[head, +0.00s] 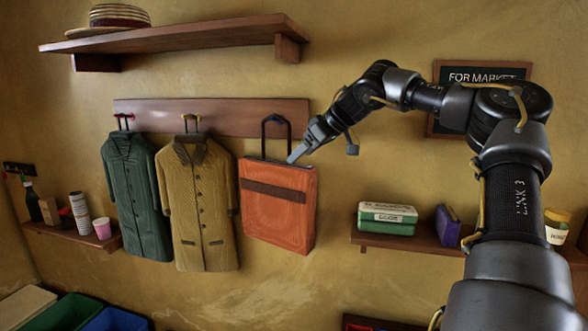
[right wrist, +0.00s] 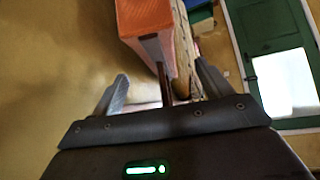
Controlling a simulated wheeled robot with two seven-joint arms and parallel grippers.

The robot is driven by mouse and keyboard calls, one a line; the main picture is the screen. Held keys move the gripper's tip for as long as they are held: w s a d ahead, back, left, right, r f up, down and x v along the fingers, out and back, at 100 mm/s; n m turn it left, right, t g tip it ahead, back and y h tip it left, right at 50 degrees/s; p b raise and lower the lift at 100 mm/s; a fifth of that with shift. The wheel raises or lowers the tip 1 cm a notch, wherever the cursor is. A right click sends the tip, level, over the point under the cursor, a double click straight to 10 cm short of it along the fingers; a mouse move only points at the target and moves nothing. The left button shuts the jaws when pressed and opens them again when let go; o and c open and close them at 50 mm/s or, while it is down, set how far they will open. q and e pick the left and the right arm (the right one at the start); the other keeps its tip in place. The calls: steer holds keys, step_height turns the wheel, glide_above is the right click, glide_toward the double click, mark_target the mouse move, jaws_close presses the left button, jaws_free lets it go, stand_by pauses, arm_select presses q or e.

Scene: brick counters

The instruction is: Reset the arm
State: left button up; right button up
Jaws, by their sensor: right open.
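My right arm reaches in from the right in the head view. My right gripper (head: 322,147) is at the upper right edge of an orange bag (head: 278,207) that hangs on the wall rack (head: 225,117) by a dark handle (head: 276,127). In the right wrist view, the right gripper (right wrist: 163,86) is open. The orange bag (right wrist: 150,22) lies just beyond the fingers, and a dark strap (right wrist: 168,85) runs between them, with no finger closed on it. I cannot tell whether a finger touches the bag. My left gripper is not in view.
A green coat (head: 135,190) and a tan coat (head: 197,205) hang left of the bag. A shelf (head: 190,38) with a straw hat is above. A lower right shelf (head: 425,240) holds boxes and a jar. A market sign (head: 452,125) is behind my arm.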

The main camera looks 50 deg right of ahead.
steer(key=shift+b+v, duration=0.35)
steer(key=shift+v, duration=1.55)
steer(key=shift+d, duration=0.1)
